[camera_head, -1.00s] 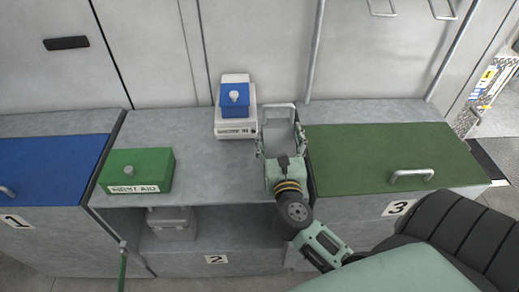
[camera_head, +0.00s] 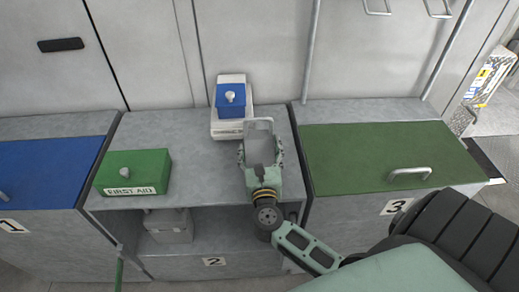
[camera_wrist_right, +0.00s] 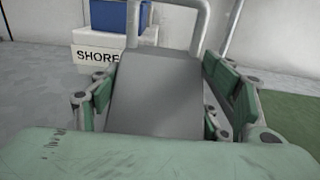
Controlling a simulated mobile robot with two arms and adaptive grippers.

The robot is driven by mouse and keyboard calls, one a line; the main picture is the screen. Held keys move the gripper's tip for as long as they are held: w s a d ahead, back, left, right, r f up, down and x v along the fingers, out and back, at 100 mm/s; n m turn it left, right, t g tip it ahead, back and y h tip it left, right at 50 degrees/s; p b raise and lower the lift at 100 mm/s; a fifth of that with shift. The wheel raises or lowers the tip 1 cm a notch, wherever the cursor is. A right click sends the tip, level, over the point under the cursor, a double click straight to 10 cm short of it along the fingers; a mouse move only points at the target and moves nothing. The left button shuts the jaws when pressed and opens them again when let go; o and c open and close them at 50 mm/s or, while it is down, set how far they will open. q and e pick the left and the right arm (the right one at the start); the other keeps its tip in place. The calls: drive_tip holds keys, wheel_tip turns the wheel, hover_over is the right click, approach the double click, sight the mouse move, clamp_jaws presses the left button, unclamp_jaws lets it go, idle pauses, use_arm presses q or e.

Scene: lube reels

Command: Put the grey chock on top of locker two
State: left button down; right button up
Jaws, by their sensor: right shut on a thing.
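My right gripper (camera_head: 262,160) is shut on the grey chock (camera_head: 261,148), a grey block with a loop handle on its far side. In the right wrist view the chock (camera_wrist_right: 155,95) fills the space between the two green fingers of the gripper (camera_wrist_right: 165,90). The chock is over the right part of the top of locker two (camera_head: 196,150), near the edge beside locker three. I cannot tell whether it touches the top; its underside is hidden. My left gripper is not in view.
A green first aid box (camera_head: 133,172) sits on the left of locker two's top. A white box with a blue box (camera_head: 231,100) on it stands at the back. A grey object (camera_head: 168,226) is in the open shelf below. Locker three's green lid (camera_head: 380,155) is right.

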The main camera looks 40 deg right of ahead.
drive_tip(key=shift+r, duration=0.1)
drive_tip(key=o, duration=1.6)
drive_tip(key=shift+f, duration=0.25)
drive_tip(key=shift+c, duration=0.2)
drive_tip(key=o, duration=0.5)
drive_tip(key=shift+r, duration=0.1)
drive_tip(key=shift+c, duration=0.2)
drive_tip(key=shift+r, duration=0.15)
drive_tip(key=shift+s+a, duration=0.2)
drive_tip(key=shift+s, duration=0.1)
drive_tip(key=b+v, duration=0.2)
drive_tip(key=v, duration=0.8)
drive_tip(key=shift+s+a+b, duration=0.15)
drive_tip(key=shift+s+b, duration=0.1)
drive_tip(key=shift+b, duration=0.05)
drive_tip(key=shift+s+a, duration=0.25)
drive_tip(key=shift+s, duration=0.1)
